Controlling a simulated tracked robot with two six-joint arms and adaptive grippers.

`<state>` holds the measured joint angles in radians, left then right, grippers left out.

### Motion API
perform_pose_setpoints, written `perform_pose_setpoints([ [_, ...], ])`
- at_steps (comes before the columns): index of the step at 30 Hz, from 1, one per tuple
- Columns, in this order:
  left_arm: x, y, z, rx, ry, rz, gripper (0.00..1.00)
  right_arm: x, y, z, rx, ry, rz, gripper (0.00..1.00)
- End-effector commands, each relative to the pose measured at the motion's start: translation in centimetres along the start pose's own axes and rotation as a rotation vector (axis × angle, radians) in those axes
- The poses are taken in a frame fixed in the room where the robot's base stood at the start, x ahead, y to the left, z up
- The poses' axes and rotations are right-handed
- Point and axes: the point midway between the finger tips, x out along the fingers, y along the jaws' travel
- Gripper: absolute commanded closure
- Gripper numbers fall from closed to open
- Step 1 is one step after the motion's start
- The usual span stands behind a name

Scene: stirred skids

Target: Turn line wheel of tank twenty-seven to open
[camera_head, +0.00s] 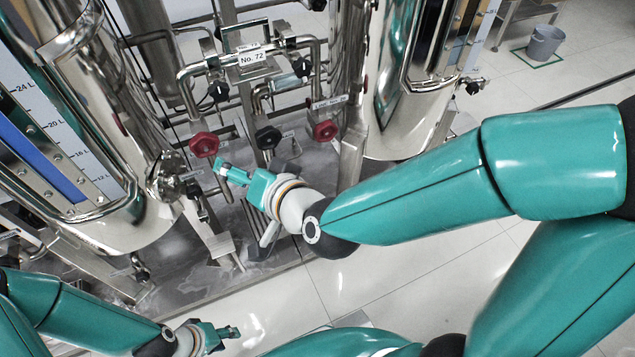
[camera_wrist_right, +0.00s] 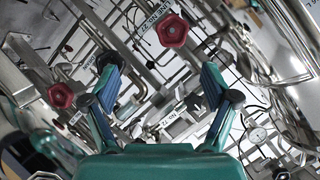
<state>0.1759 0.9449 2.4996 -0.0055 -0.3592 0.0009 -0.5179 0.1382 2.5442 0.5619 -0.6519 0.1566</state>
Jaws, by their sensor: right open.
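A red handwheel (camera_head: 204,144) sits on the pipework beside the left steel tank. Another red handwheel (camera_head: 325,130) is to the right, below a line label too small to read surely. A black handwheel (camera_head: 268,137) is between them. My right gripper (camera_head: 228,172) is just below and right of the left red wheel, apart from it. In the right wrist view it is open and empty (camera_wrist_right: 160,82); one red wheel (camera_wrist_right: 172,29) is beyond the fingertips and another (camera_wrist_right: 60,95) is left of them. My left gripper (camera_head: 226,332) is low in the head view, away from the wheels; its opening is unclear.
A plate reading No. 72 (camera_head: 252,57) hangs on the upper pipes. Steel tanks (camera_head: 125,205) (camera_head: 400,125) flank the pipework, with posts and pipes close around the wheels. A grey bucket (camera_head: 545,42) stands far right. Pale floor (camera_head: 400,283) is open in front.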

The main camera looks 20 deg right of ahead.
Motion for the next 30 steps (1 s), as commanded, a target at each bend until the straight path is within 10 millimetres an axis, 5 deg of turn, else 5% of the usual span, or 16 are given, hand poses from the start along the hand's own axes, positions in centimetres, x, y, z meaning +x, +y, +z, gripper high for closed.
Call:
perform_pose_setpoints([
  [1, -1.7, 0.6, 0.0, 0.0, 0.0, 0.0, 0.6, -0.2, -0.4, -0.7, -0.009, -0.015, 0.017, 0.14],
  [30, -16.7, 6.0, 0.1, 0.0, 0.0, 0.0, 0.6, -2.1, 1.9, -2.2, -0.142, -0.33, 0.242, 0.14],
])
